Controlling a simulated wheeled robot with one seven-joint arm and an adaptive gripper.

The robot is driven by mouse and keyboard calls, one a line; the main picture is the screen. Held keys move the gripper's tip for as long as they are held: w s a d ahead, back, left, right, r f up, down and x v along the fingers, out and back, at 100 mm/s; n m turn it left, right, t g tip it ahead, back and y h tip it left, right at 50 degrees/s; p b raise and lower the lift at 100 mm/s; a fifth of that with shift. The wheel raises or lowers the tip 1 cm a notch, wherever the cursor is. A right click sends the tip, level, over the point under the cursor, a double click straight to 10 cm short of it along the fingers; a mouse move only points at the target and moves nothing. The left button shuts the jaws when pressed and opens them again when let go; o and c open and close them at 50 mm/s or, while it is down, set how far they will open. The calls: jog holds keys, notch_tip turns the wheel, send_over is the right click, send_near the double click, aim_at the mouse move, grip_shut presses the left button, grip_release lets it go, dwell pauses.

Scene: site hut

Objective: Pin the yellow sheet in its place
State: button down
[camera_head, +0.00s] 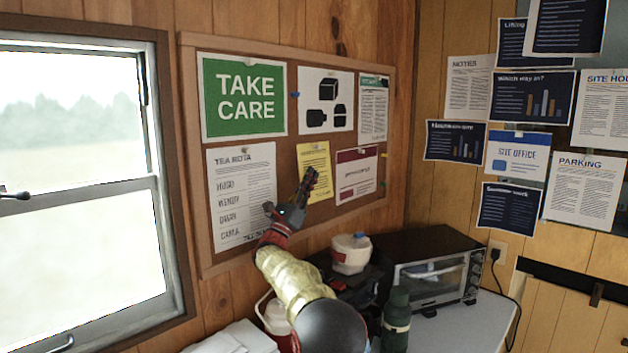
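The yellow sheet (315,160) is on the cork pinboard (288,239), in the lower row between the tea rota sheet (240,185) and a white sheet with a dark red band (356,175). A small dark spot at its top edge may be a pin; I cannot tell. My gripper (308,178) is raised in front of the yellow sheet and hides its lower left part. I cannot tell whether my gripper touches the sheet, holds anything, or how wide its fingers are apart.
Below the board, a worktop (455,330) carries a toaster oven (425,268), a green flask (396,320) and a white-lidded container (351,253). A window (80,180) stands left of the board. More papers (515,155) hang on the right wall.

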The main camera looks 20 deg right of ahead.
jog(key=shift+g, duration=0.3)
jog(key=m+g+h, duration=0.1)
jog(key=m+g, duration=0.1)
jog(key=m, duration=0.1)
jog(key=shift+w+a+m, duration=0.1)
jog(key=shift+m, duration=0.2)
jog(key=shift+g+h, duration=0.3)
jog(key=shift+g, duration=0.1)
jog(key=shift+f, duration=0.1)
dwell(2.3)
jog(key=shift+s+d, duration=0.2)
jog(key=shift+s, duration=0.25)
dwell(0.9)
jog(key=shift+w+a+p, duration=0.15)
jog(key=shift+w+p, duration=0.2)
jog(key=shift+w, duration=0.05)
dwell(0.6)
jog(key=shift+b, duration=0.35)
dwell(1.6)
